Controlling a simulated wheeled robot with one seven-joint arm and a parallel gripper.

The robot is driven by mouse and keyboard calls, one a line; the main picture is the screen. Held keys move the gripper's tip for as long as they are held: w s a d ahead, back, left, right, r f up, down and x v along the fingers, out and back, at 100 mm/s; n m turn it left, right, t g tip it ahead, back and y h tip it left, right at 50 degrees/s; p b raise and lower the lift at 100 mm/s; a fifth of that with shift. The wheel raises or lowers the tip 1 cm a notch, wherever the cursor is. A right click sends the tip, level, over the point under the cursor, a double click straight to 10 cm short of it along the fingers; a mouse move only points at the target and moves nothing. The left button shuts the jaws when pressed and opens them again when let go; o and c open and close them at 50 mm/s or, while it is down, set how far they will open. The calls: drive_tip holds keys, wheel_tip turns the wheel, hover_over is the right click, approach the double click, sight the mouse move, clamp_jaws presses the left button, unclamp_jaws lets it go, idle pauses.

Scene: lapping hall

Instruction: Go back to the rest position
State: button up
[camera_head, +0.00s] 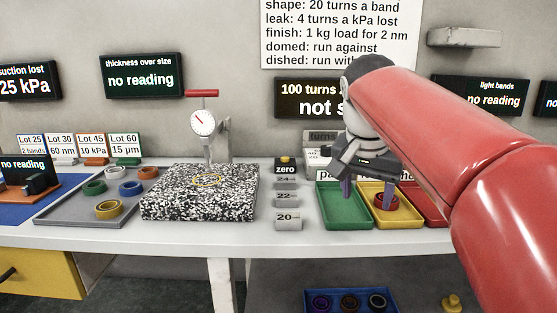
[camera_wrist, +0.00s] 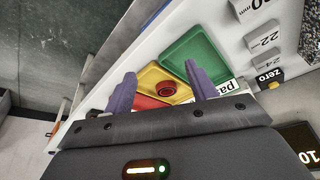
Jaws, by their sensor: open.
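My gripper (camera_head: 362,192) is open and hangs above the green tray (camera_head: 343,221) and the yellow tray (camera_head: 405,221) at the right of the bench. In the wrist view its two purple fingers (camera_wrist: 160,92) are spread apart with nothing between them that they hold. A red tray (camera_head: 431,210) stands to the right, partly hidden behind my red arm.
A speckled granite block (camera_head: 200,205) with a dial gauge (camera_head: 203,122) stands mid-bench. Left of it, a grey tray (camera_head: 75,214) holds several coloured rings. Size blocks (camera_head: 287,222) stand beside the green tray. A blue tray (camera_head: 312,294) with dark rings is below the bench.

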drive_tip(key=s+f+n+t+y, duration=0.1)
drive_tip(key=s+f+n, duration=0.5)
drive_tip(key=s+f, duration=1.3)
drive_tip(key=shift+a+f+t+y, duration=0.15)
drive_tip(key=shift+f+t+y, duration=0.25)
drive_tip(key=shift+y, duration=0.1)
